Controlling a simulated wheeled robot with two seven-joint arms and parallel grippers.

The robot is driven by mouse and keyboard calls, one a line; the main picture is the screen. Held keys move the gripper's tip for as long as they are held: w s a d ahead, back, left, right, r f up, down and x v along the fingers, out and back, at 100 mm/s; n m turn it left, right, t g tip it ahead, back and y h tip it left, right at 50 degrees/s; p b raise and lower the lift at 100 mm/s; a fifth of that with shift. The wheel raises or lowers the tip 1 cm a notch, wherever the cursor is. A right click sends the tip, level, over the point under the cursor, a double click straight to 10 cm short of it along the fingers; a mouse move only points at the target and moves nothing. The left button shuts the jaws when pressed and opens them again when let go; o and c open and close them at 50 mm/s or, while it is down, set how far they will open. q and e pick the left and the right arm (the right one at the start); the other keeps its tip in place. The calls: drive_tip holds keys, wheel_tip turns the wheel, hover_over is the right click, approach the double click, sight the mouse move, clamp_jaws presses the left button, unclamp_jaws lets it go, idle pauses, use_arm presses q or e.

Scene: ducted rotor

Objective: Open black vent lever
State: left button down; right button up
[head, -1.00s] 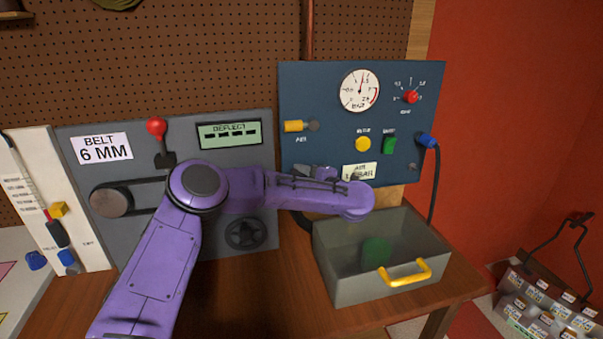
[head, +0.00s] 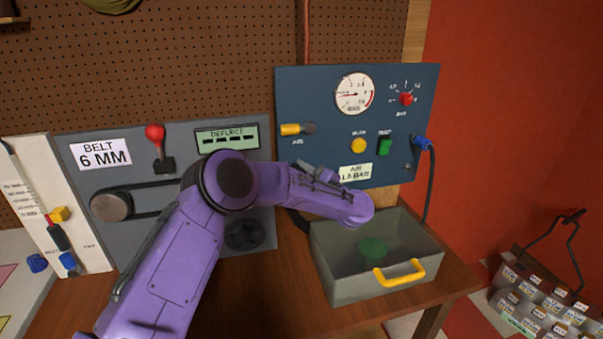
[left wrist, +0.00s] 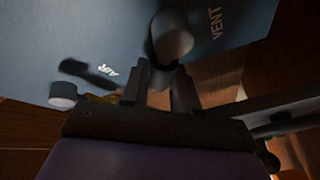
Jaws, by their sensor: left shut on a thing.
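The black vent lever (left wrist: 171,42) shows in the left wrist view beside the VENT label, its rounded pivot end on the blue panel (left wrist: 120,25). My left gripper (left wrist: 160,84) is shut on the lever; the gripped part is mostly hidden between the dark fingers. In the head view, my purple left arm reaches across to the lower part of the blue panel (head: 320,90) and hides the lever and fingertips. The round gauge (head: 354,94) on this panel has its needle pointing left. My right gripper is not in view.
A yellow air lever (head: 290,129) points left on the panel. A grey bin (head: 350,283) with a yellow handle stands below on the wooden table. A belt board (head: 90,190) with a red-knobbed lever is at left. A blue plug and cable (head: 424,143) hang at right.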

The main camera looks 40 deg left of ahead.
use_arm(q)
drive_tip(key=c, duration=0.8)
unclamp_jaws()
drive_tip(key=shift+f, duration=0.1)
drive_tip(key=shift+c, duration=0.2)
drive_tip(key=b+v, duration=0.4)
drive_tip(key=v, duration=0.6)
drive_tip(key=shift+d, duration=0.35)
drive_tip(key=shift+f, duration=0.1)
